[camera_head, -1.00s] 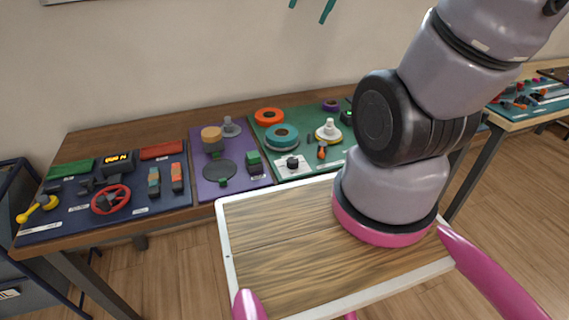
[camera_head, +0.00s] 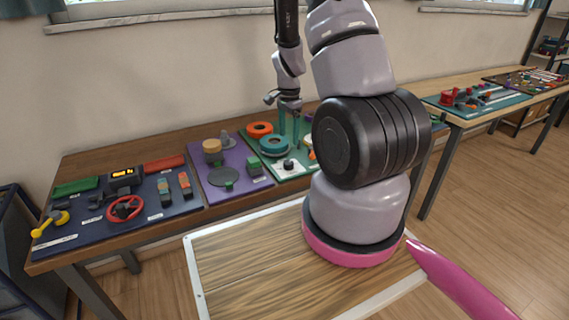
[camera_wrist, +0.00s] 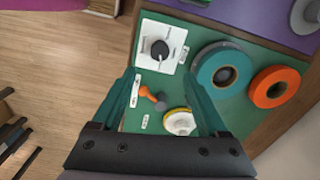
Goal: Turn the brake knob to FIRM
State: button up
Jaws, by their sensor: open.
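The likely brake knob (camera_head: 289,164) is a black knob on a white plate (camera_head: 286,173) at the front of the green board (camera_head: 268,154). In the wrist view the knob (camera_wrist: 160,48) sits near the top, on its white plate (camera_wrist: 150,61); its labels and setting are too small to read. My gripper (camera_head: 289,128) is open and empty, with its teal fingers pointing down over the green board, behind the knob in the head view. In the wrist view the open fingers (camera_wrist: 160,78) stand apart, with the knob beyond their tips.
Teal (camera_wrist: 222,73) and orange (camera_wrist: 275,86) rings lie right of the fingers in the wrist view. An orange-and-grey piece (camera_wrist: 150,96) and a white-yellow spool (camera_wrist: 180,122) lie between them. A purple board (camera_head: 230,183) and a blue board with a red wheel (camera_head: 125,208) are left of the green board.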

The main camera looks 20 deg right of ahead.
aim_at(288, 162)
notch_tip(288, 162, down, 11)
jog(key=shift+r, duration=0.15)
dwell(0.4)
grip_shut()
